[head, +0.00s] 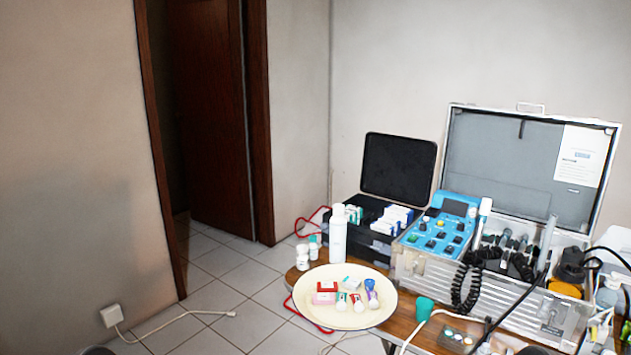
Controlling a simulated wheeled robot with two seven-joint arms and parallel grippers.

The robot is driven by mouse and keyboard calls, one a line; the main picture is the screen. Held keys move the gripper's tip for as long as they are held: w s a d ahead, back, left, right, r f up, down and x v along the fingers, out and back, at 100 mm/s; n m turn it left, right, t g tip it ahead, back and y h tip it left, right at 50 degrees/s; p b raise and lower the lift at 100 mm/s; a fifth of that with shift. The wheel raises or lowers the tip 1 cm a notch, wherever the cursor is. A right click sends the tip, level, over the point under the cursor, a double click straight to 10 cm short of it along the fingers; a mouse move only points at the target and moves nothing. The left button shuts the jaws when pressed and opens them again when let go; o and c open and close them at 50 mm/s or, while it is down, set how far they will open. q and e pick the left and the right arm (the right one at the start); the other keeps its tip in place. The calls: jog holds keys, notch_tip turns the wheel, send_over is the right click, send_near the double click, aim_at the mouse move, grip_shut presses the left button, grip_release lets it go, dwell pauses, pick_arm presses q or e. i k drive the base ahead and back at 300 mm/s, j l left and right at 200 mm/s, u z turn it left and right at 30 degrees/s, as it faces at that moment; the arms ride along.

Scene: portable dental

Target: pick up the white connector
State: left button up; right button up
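A small white connector (231,313) lies on the tiled floor at the end of a white cord (180,317). The cord runs left to a white box (112,315) at the foot of the left wall. The connector is left of the table and apart from it. Neither of my grippers shows clearly in the head view. A dark rounded shape cut off at the bottom left edge is too little to identify.
A wooden table (402,322) at the right holds a cream tray (388,311) of small items, a white bottle (338,232) and an open metal case (590,218). Red tubing (309,318) hangs beside the table. Floor around the connector is mostly clear. A dark door (212,120) stands behind.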

aim_at(602, 330)
jog(key=z, duration=1.6)
